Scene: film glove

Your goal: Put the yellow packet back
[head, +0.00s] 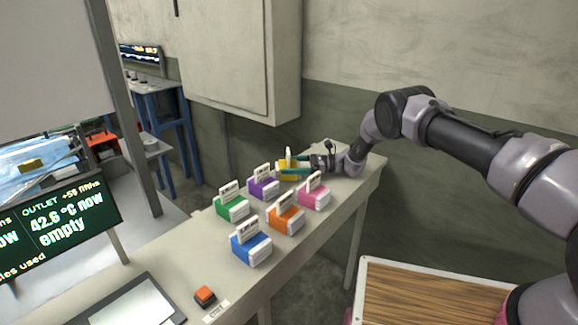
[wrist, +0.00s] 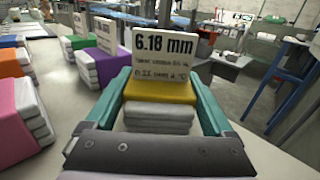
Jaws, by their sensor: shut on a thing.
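The yellow packet (head: 288,172) is at the far end of the bench, beyond the purple and pink packets. In the wrist view the yellow packet (wrist: 160,88) is a yellow band over a white folded stack, with a white card standing on it that reads 6.18 mm. My gripper (head: 293,169) is shut on it, with one teal finger on each side, as the wrist view (wrist: 160,100) also shows. The packet looks level. I cannot tell whether its underside touches the bench.
Purple (head: 263,187), pink (head: 314,194), green (head: 231,206), orange (head: 286,217) and blue (head: 251,246) packets with cards stand close together on the bench (head: 160,248). An orange button (head: 205,295) and a dark tray with a white sheet (head: 130,305) lie nearer. A wall cabinet (head: 235,60) hangs behind.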

